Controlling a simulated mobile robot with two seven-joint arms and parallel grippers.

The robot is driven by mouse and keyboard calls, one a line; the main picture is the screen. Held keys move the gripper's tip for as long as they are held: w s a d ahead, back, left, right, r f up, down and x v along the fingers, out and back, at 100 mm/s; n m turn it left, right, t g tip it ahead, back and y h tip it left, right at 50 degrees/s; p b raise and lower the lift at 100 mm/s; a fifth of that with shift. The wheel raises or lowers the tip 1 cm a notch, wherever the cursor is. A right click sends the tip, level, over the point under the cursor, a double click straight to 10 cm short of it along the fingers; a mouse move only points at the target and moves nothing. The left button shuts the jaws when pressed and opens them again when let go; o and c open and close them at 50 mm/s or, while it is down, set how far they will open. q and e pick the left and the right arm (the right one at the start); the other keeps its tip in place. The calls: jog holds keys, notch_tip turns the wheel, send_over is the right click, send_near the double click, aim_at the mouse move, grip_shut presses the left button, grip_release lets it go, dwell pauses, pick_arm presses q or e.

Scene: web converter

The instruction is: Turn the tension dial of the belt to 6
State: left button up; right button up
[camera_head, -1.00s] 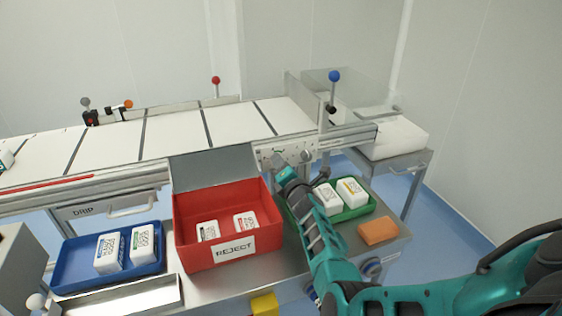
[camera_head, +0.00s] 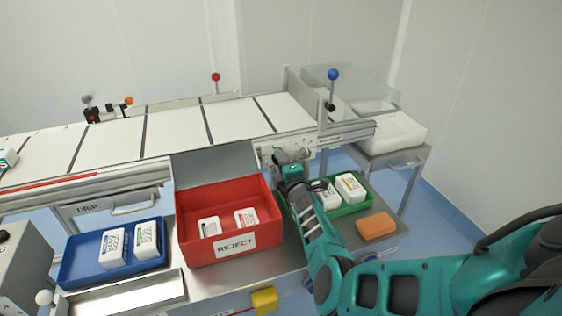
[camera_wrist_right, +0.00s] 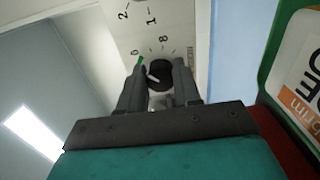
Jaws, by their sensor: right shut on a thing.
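The tension dial is a black round knob (camera_wrist_right: 161,70) on a pale panel in the right wrist view. A white pointer line shows on it. Printed numerals stand around it, with a green mark (camera_wrist_right: 140,60) beside what looks like a 6 at its upper left. My right gripper (camera_wrist_right: 158,75) has one finger on each side of the knob and is shut on it. In the head view the right gripper (camera_head: 283,157) is against the front panel of the belt (camera_head: 180,134), and the dial is hidden behind it. My left gripper is not in view.
Below the belt, a red REJECT bin (camera_head: 228,242), a blue tray (camera_head: 72,275) and a green tray (camera_head: 350,208) hold white boxes. An orange block (camera_head: 376,226) lies at the right of the bench. A blue-knobbed lever (camera_head: 333,75) rises above the belt's right end.

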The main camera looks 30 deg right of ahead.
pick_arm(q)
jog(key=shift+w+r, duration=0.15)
pick_arm(e)
jog(key=o, duration=1.1)
jog(key=shift+c, duration=0.2)
